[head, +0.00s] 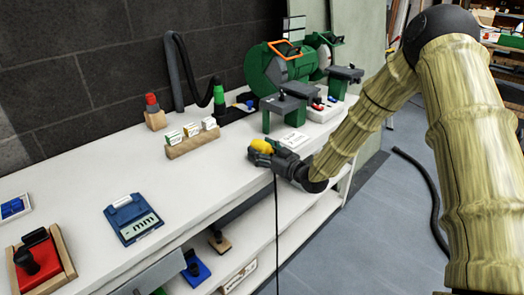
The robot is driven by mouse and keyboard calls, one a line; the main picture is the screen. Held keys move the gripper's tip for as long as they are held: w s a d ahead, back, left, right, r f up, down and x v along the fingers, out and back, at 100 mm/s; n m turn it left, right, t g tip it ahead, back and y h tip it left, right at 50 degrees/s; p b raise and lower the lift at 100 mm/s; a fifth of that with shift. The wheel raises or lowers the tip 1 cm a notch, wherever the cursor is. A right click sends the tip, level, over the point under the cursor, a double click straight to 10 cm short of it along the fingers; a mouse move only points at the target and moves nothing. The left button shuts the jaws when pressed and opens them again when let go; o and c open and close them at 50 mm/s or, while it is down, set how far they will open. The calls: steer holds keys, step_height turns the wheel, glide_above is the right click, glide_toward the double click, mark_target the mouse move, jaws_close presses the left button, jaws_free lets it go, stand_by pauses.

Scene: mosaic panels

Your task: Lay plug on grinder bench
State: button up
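The grinder bench (210,165) is a long white-topped bench against a dark block wall. It bears a green bench grinder (283,68) at its far end. My gripper (259,152) is over the bench's front edge, in front of the grinder. A yellow piece that looks like the plug (265,146) is between its dark fingers, and the gripper seems shut on it. A thin black cord (277,225) hangs from there past the bench front. The fingers hide part of the plug. I cannot tell whether it touches the bench top.
A wooden block with small boxes (192,143), a blue device (133,219) and a red-and-wood box (42,262) stand on the bench. Bare bench top shows left of my gripper. A lower shelf holds small items.

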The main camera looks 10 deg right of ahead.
steer(key=shift+r, duration=0.1)
steer(key=v, duration=1.2)
steer(key=s+a+f+m+g+h, duration=0.1)
steer(key=s+f+m+g+h, duration=0.1)
steer(key=s+f, duration=0.55)
steer(key=s+a+f+m+g+h, duration=0.1)
steer(key=s+f+g+h, duration=0.2)
steer(key=f, duration=0.7)
steer(key=s+a+f+m+g+h, duration=0.1)
steer(key=s+f+m+g, duration=0.1)
steer(key=s+f, duration=0.6)
steer(key=s+d+f+m+g+h, duration=0.1)
steer(key=s+f+g, duration=0.3)
steer(key=s, duration=0.9)
steer(key=s+f+m+g+h, duration=0.1)
steer(key=s+f+g, duration=0.3)
steer(key=s, duration=1)
step_height(320, 180, down, 4)
steer(key=shift+d+r+h, duration=0.15)
steer(key=shift+d+h, duration=0.2)
steer(key=shift+h, duration=0.55)
